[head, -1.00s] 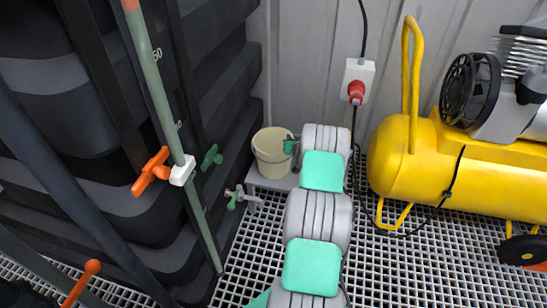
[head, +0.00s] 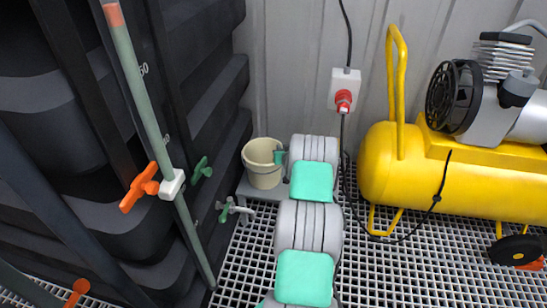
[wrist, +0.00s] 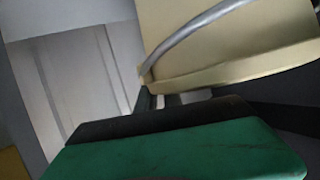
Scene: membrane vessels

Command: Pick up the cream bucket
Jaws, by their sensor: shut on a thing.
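The cream bucket (head: 263,173) is near the wall, at the back left of the floor grating, beside the big black tank. It looks about upright, over or on a grey ledge. My gripper (head: 279,158) is at the right side of its rim, shut on it. In the wrist view, the bucket's pale wall (wrist: 240,45) fills the upper right, with its grey wire handle (wrist: 195,33) across it. My gripper's fingers (wrist: 170,98) meet its rim, partly hidden behind the green and black gripper body. Whether the bucket's base touches the ledge is not clear.
The ribbed black tank (head: 210,120) stands close on the left, with a green-grey pipe (head: 150,125) and an orange valve handle (head: 140,187) in front. A green-handled tap (head: 233,211) is below the bucket. A yellow compressor (head: 445,185) and a wall socket (head: 344,90) stand right.

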